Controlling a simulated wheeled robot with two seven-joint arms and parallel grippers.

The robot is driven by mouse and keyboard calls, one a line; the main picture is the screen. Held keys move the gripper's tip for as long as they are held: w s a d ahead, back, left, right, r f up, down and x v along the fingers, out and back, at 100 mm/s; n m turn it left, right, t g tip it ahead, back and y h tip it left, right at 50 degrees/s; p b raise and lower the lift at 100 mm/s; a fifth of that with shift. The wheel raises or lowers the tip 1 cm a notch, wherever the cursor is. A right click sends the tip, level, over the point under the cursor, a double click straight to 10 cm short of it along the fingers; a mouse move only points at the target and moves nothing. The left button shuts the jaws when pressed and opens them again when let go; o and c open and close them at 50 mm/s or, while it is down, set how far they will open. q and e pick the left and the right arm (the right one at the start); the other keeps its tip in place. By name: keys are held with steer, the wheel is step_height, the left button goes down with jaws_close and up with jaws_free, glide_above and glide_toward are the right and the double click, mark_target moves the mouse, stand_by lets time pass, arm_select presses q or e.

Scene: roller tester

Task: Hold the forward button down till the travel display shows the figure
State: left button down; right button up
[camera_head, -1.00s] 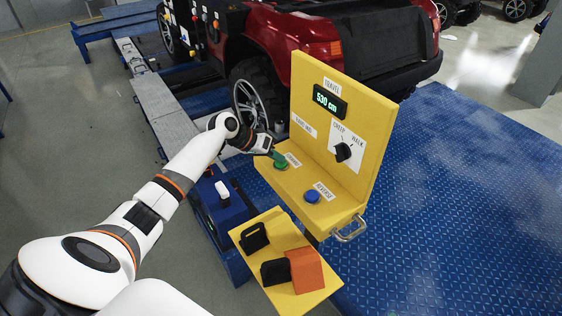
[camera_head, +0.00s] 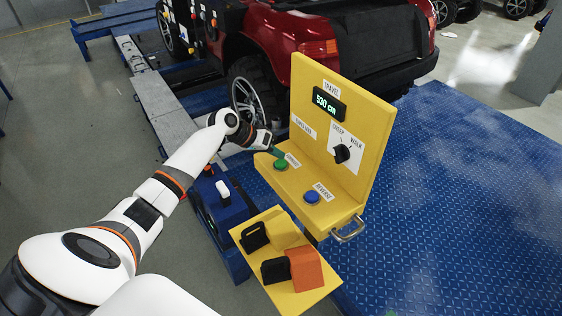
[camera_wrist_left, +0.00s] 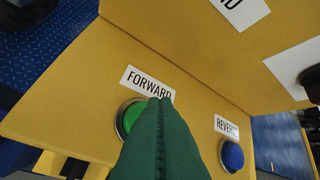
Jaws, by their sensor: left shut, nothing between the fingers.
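The yellow control box (camera_head: 375,140) has a travel display (camera_head: 328,103) reading 530 cm. The green forward button (camera_head: 281,165) is on its lower ledge, left of the blue reverse button (camera_head: 312,197). My left gripper (camera_head: 279,154) is shut and empty, its tips just above and behind the forward button, seemingly clear of it. In the left wrist view the green fingers (camera_wrist_left: 162,108) partly hide the forward button (camera_wrist_left: 127,118) and touch the edge of its label in the picture. The blue button (camera_wrist_left: 232,156) is to the right. My right gripper is out of view.
A black selector knob (camera_head: 342,153) sits between the CREEP and WALK marks. A small white label beside it is too small to read surely. A yellow tray (camera_head: 318,297) with black and orange blocks is below. A red vehicle (camera_head: 310,30) stands behind; blue floor plate lies right.

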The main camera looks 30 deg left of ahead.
mark_target(276, 163)
arm_select(q)
steer(key=shift+r+p, duration=2.2)
steer(key=shift+r, duration=0.35)
steer(key=shift+s+a+f, duration=0.1)
